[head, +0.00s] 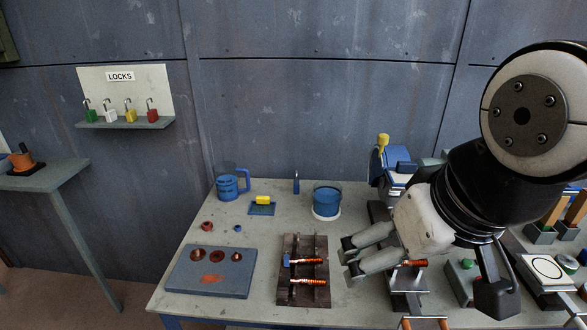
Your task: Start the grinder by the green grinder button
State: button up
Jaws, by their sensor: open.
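A small green button (467,264) sits on a grey box at the right of the table, partly behind my arm. I cannot tell for certain that it is the grinder button. A blue machine with a yellow part (398,160) stands at the back right, partly hidden by my arm; it may be the grinder. My gripper (349,259) is open and empty, its fingers pointing left over the table, just right of the dark wooden rack. The green button is to the right of the gripper and apart from it.
The dark rack (291,302) holds orange and metal rods. A blue-grey slab (185,273) lies front left. A blue jug (228,184), a yellow block (263,200) and a blue tub (327,200) stand behind. A lock shelf (124,124) hangs on the wall. The right side is crowded.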

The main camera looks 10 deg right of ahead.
aim_at(467, 264)
jog(key=z, duration=0.95)
jog(key=i+z, duration=0.1)
jog(key=i, duration=0.15)
